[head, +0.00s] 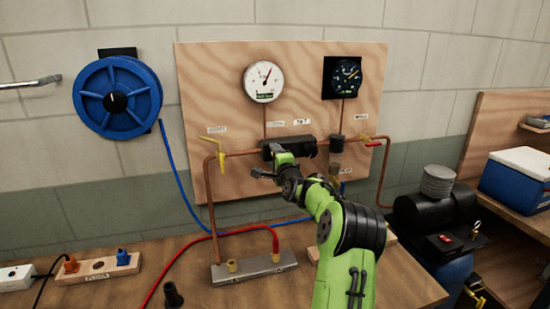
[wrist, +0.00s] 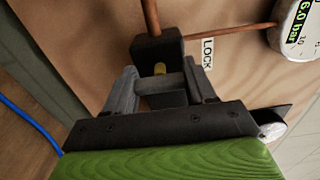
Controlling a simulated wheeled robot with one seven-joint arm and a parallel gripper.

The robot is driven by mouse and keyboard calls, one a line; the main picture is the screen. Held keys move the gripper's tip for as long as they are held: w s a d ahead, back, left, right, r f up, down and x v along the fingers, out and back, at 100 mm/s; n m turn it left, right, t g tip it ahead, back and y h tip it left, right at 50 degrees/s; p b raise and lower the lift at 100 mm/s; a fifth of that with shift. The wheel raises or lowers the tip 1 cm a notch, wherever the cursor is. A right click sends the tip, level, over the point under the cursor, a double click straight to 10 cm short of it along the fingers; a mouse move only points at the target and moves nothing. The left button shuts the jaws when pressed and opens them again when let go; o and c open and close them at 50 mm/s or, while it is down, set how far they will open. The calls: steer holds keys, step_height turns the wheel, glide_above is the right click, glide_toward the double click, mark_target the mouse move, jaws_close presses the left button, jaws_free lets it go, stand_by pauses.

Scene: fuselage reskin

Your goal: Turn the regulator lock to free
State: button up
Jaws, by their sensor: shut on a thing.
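The regulator is a dark block (head: 290,146) on the copper pipe in the middle of the wooden board, and its dark body (wrist: 158,52) shows in the wrist view. A small brass part (wrist: 159,68) sits at its near face. My gripper (wrist: 160,88) is shut on a grey bar-like piece just in front of the brass part, which seems to be the regulator lock. A white label reading LOCK (wrist: 208,52) is to the right. The lock's exact angle is unclear.
Two gauges (head: 263,82) (head: 343,77) hang above on the board. A yellow-handled valve (head: 214,150) is left on the pipe and a red-handled one (head: 373,143) right. A blue hose reel (head: 117,99) is further left. A metal manifold (head: 254,268) lies on the bench below.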

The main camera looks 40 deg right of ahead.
steer(key=shift+f, duration=0.1)
steer(key=o, duration=1)
steer(key=shift+o, duration=0.2)
steer(key=shift+s, duration=0.1)
steer(key=b+v, duration=0.2)
steer(key=v, duration=1.3)
steer(key=shift+s+a, duration=0.15)
steer(key=shift+s, duration=0.15)
